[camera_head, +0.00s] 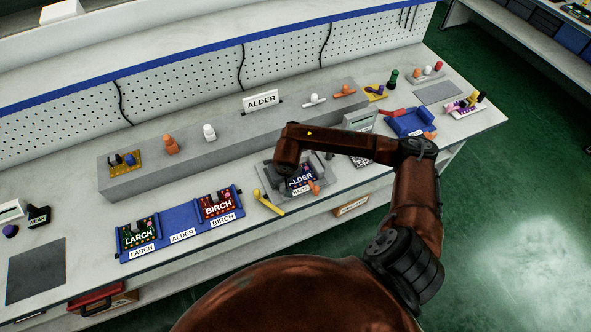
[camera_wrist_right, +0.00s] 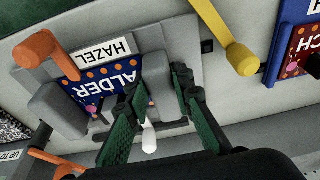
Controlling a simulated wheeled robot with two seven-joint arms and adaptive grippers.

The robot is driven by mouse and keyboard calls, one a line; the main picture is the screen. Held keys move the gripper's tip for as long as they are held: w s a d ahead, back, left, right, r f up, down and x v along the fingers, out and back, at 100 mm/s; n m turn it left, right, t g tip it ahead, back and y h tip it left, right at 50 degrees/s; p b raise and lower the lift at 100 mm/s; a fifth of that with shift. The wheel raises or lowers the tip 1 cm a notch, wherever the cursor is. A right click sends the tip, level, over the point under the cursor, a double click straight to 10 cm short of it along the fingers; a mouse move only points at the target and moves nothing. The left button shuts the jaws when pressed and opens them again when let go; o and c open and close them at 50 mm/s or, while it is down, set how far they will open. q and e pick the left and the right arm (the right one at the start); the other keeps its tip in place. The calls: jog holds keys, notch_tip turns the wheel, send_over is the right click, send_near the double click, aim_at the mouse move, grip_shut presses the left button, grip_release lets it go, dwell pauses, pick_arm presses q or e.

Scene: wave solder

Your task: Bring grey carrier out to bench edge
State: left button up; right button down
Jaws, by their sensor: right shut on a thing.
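The grey carrier (camera_head: 272,183) lies on the bench just right of the blue rack. It also shows in the right wrist view (camera_wrist_right: 182,38). A dark blue ALDER board (camera_head: 300,178) sits in it, and a white HAZEL label (camera_wrist_right: 105,52) is on its edge. My right gripper (camera_wrist_right: 156,92) points down over the carrier, with its green-padded fingers on both sides of a grey raised block on it. In the head view the wrist hides the fingers. An orange lever (camera_wrist_right: 47,48) is at the carrier's corner. My left gripper is not in view.
A yellow lever (camera_head: 268,203) stands close at the carrier's left. The blue rack (camera_head: 180,218) holds LARCH and BIRCH boards, with an empty ALDER place between. A long grey ledge (camera_head: 235,128) runs behind. A blue tray (camera_head: 408,122) is to the right. Bare bench lies in front.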

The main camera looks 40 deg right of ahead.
jog(key=shift+s+a, duration=0.15)
jog(key=shift+s, duration=0.45)
jog(key=shift+s+a, duration=0.15)
jog(key=shift+s, duration=0.4)
jog(key=c, duration=1.6)
grip_release()
jog(key=shift+f, duration=0.1)
jog(key=v, duration=1.2)
